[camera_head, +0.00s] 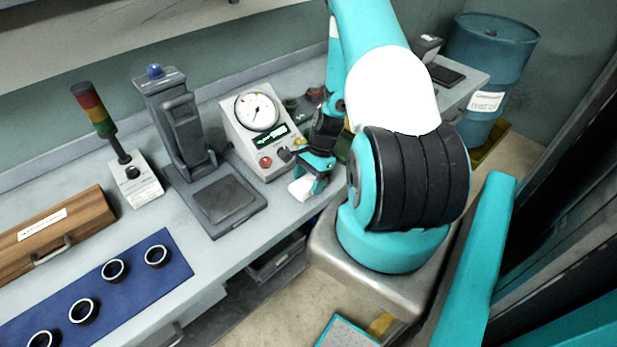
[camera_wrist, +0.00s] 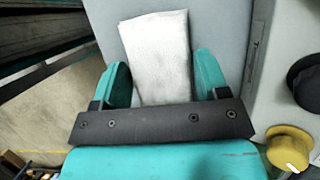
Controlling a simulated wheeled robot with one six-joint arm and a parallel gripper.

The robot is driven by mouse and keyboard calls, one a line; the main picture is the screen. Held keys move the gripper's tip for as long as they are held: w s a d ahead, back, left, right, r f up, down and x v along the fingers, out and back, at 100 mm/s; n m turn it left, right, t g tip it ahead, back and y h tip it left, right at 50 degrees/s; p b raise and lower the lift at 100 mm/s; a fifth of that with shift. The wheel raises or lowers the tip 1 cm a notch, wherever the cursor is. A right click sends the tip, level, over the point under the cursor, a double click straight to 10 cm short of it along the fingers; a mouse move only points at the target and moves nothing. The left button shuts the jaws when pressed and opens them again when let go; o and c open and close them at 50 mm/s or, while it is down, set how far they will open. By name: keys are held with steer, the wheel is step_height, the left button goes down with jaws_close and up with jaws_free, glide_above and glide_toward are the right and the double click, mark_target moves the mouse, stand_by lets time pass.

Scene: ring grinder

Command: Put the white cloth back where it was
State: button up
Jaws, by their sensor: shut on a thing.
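The white cloth (camera_wrist: 157,55) is a flat, folded rectangle between the two teal fingers of my gripper (camera_wrist: 165,80) in the wrist view. My gripper is shut on it, and the cloth sticks out beyond the fingertips. In the head view the cloth (camera_head: 301,188) shows as a small white patch at my gripper (camera_head: 314,172), over the front edge of the grey bench (camera_head: 190,245), just in front of the gauge box. I cannot tell whether the cloth touches the bench top.
A gauge box (camera_head: 243,131) stands behind my gripper. Left of it are a grey press-like stand (camera_head: 222,197), a signal light (camera_head: 99,115), a wooden case (camera_head: 50,240) and a blue mat (camera_head: 178,262) with several dark rings. A blue drum (camera_head: 490,55) stands at the back right.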

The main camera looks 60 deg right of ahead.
steer(key=shift+f, duration=0.1)
steer(key=o, duration=1)
